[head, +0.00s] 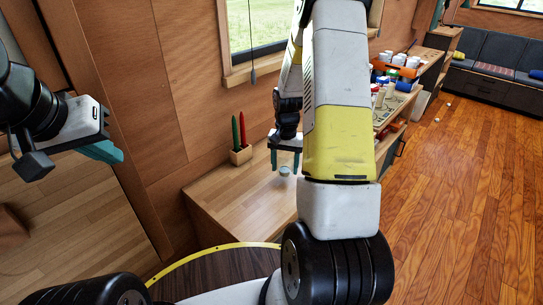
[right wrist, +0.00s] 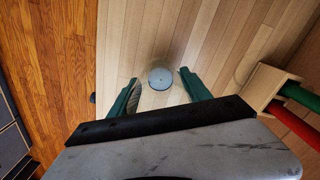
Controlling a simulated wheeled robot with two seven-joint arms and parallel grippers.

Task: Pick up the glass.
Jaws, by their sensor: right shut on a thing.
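The glass (head: 284,171) is small and clear, and shows in the head view above the wooden counter (head: 225,205). In the right wrist view the glass (right wrist: 160,78) has a pale round base and see-through sides between the green fingers. My right gripper (head: 286,167) points down and is shut on the glass, one finger on each side. I cannot tell whether the glass touches the counter. My left gripper (head: 103,151) is at the left of the head view, far from the glass. Its finger opening cannot be made out.
A wooden holder (head: 241,155) with a red and a green item stands on the counter near the wall, beside my right gripper. A shelf with several bottles (head: 392,75) is behind my right arm.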

